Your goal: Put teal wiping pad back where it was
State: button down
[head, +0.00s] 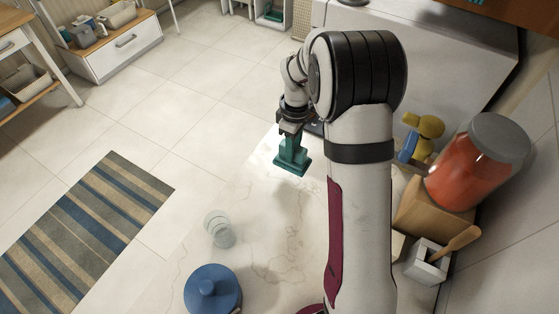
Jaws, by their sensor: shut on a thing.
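The teal wiping pad (291,160) has a flat base and an upright handle part. It hangs below my gripper (291,127), which is shut on its upper part. The pad is near the far left edge of the white marbled counter (255,225). I cannot tell whether its base touches the counter or is just above it. The fingertips are small and partly hidden by the wrist.
A clear glass (219,230) and a blue lidded pot (212,290) stand on the counter at the near left. A large red jar (478,165), a yellow and blue figure (424,136) and a white box with a wooden tool (430,262) stand at right. The counter's middle is clear.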

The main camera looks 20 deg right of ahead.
aim_at(281, 143)
jog(key=w+a+f, duration=0.2)
jog(key=shift+a, duration=0.3)
notch_tip(281, 143, down, 4)
jog(key=shift+a+f, duration=0.1)
jog(key=shift+a, duration=0.05)
jog(key=shift+f, duration=0.1)
jog(key=c, duration=0.6)
grip_release()
